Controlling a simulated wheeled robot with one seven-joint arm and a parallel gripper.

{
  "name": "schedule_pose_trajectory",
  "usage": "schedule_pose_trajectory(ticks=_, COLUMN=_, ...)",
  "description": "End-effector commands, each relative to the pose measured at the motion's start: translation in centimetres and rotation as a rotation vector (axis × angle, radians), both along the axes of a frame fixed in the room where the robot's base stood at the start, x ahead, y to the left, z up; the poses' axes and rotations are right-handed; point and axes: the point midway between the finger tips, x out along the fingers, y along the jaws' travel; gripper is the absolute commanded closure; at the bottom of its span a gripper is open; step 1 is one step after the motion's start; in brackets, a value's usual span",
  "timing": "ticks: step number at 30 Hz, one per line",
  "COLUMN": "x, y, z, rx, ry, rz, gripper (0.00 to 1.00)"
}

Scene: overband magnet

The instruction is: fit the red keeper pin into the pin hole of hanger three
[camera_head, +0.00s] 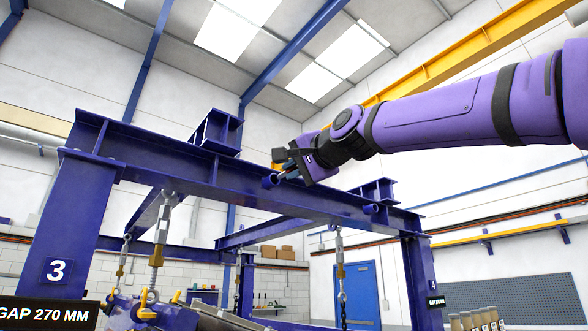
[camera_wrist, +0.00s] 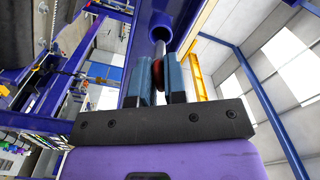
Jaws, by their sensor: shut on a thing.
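My gripper (camera_head: 287,163) is up beside the blue top beam of the frame. In the wrist view, its two blue fingers (camera_wrist: 161,82) are shut on the red keeper pin (camera_wrist: 157,72), of which only a small red part shows between them. A round blue tube end (camera_wrist: 160,34) lies just beyond the fingertips. In the head view, a short blue tube (camera_head: 269,181) shows beside the gripper on the beam. I cannot tell whether the pin touches or enters a hole.
The blue top beam (camera_head: 225,178) runs close under the gripper. A post (camera_head: 68,225) at left bears a "3" plate (camera_head: 57,270). A second hanger (camera_head: 340,270) hangs at right. Open air lies above the beam; a yellow crane beam (camera_head: 460,58) is behind.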

Motion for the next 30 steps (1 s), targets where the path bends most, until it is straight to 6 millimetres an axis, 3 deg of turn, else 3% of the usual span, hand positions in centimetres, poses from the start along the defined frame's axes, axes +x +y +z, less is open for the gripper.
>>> schedule_pose_trajectory(ticks=30, x=0.74, y=0.49, z=0.0, rx=0.001, ry=0.001, rz=0.0, gripper=1.0)
